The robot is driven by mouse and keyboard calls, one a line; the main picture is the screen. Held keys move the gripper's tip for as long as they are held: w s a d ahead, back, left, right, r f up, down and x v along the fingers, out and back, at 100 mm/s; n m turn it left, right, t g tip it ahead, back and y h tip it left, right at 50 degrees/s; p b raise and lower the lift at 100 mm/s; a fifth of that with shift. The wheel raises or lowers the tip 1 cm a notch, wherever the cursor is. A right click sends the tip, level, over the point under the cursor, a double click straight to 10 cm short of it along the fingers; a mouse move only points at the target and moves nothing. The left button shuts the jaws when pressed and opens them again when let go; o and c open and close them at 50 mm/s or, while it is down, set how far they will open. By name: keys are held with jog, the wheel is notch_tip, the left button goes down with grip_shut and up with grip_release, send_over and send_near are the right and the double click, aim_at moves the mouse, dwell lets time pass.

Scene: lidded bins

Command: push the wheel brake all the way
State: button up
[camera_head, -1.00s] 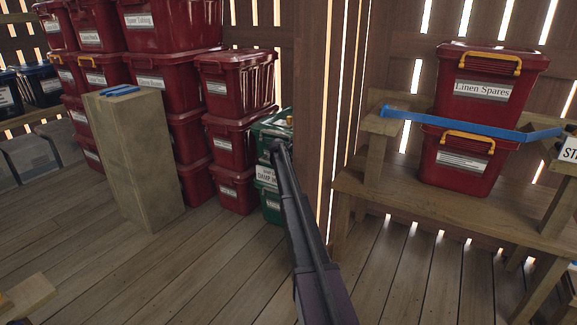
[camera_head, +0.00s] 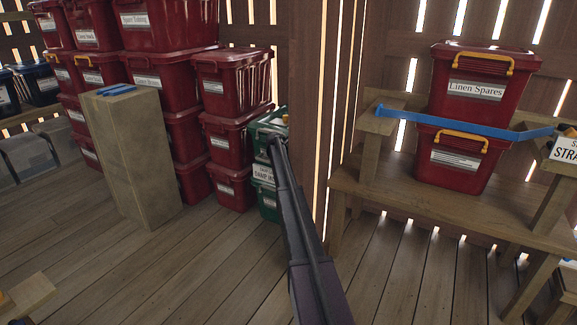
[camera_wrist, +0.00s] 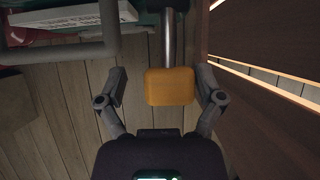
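In the wrist view, an orange-yellow block (camera_wrist: 170,87) sits on the end of a shiny metal rod (camera_wrist: 169,35). It may be the wheel brake's pedal or handle; I cannot tell which. My gripper (camera_wrist: 166,75) is open, with one finger to each side of the block and a gap visible at both sides. Whether any part of my gripper touches it is unclear. In the head view, my dark arm reaches up to the green bins (camera_head: 268,173) in the corner. The block, the rod and any wheel are hidden there.
A grey frame bar (camera_wrist: 65,52) stands left of my gripper, and a brown wooden wall (camera_wrist: 265,110) is close on the right. Stacked red bins (camera_head: 228,134) stand left of my arm, with a wooden bench (camera_head: 430,204) to the right. Plank floor (camera_head: 220,265) is clear in front.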

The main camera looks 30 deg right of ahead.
jog(key=shift+s+d, duration=0.1)
jog(key=shift+s, duration=0.05)
